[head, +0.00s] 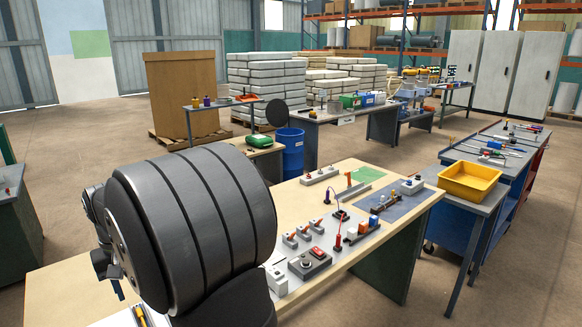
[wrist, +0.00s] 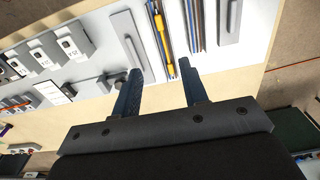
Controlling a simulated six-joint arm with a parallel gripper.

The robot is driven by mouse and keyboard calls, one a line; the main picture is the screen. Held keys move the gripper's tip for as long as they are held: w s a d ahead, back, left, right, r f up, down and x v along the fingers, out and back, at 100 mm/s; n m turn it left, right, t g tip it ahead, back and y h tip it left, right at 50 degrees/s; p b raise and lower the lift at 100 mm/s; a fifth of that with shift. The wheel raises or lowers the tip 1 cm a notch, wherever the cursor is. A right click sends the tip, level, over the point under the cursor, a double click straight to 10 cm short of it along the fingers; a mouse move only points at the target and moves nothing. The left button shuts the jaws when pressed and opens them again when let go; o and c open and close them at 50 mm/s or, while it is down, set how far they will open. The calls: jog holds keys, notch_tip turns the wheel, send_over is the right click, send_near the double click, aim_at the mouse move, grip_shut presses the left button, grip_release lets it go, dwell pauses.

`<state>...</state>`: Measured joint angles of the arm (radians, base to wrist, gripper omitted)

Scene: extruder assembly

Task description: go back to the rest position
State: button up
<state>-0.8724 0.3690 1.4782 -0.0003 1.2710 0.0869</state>
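My gripper (wrist: 160,72) shows in the wrist view with its two dark fingers spread apart and nothing held between them. Beyond the fingertips, a yellow pen-like tool (wrist: 162,36) and several thin dark and blue rods (wrist: 194,25) lie on a white surface. A grey bar (wrist: 128,38) lies left of them, and another grey bar (wrist: 231,22) lies to the right. In the head view my large dark arm link hides much of the bench's near left part; the fingers are hard to make out there.
The wooden-topped bench (head: 340,262) carries grey blocks (head: 296,237), a box with a red switch (head: 310,263) and a blue-grey mat (head: 398,208). A yellow bin (head: 469,182) stands on a side table at right. A blue barrel (head: 290,152) stands behind the bench.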

notch_tip(320, 180, down, 18)
jog(key=shift+w+a+f, duration=0.1)
jog(key=shift+a, duration=0.05)
jog(key=shift+r, duration=0.3)
notch_tip(320, 180, up, 19)
notch_tip(320, 180, down, 20)
jog(key=shift+r, duration=0.25)
notch_tip(320, 180, up, 9)
jog(key=s+a, duration=0.3)
jog(key=s, duration=0.1)
jog(key=s+a+f, duration=0.1)
jog(key=s+a, duration=0.3)
jog(key=s+a+f, duration=0.1)
jog(key=s+a, duration=0.3)
jog(key=s, duration=0.1)
jog(key=shift+a+f, duration=0.1)
jog(key=shift+s+a+f, duration=0.35)
jog(key=shift+s+a, duration=0.05)
jog(key=shift+a, duration=0.05)
